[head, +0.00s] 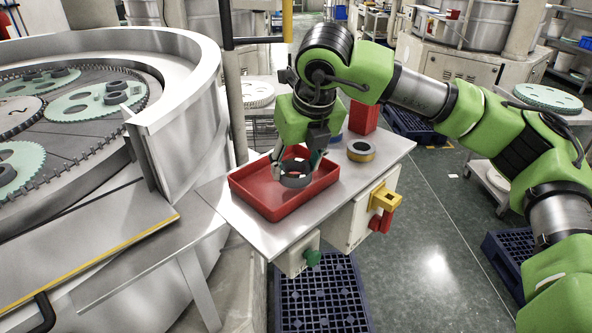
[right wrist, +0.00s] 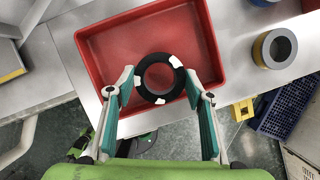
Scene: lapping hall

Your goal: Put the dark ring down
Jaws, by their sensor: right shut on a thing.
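The dark ring (head: 295,181) is a thick, nearly black ring with a few white patches on its face, seen in the right wrist view (right wrist: 153,59). My right gripper (head: 296,168) points down over the red tray (head: 254,189) and is shut on the ring, one finger on each side. The ring is inside the outline of the tray, toward its right part in the head view. I cannot tell whether its underside touches the tray floor. My left gripper is not in view.
The tray is on a metal table (head: 385,146). A yellow and grey ring (head: 360,151) and a red bin (head: 363,116) stand to its right and behind. The round lapping machine (head: 180,130) rises close on the left. The tray's left part is empty.

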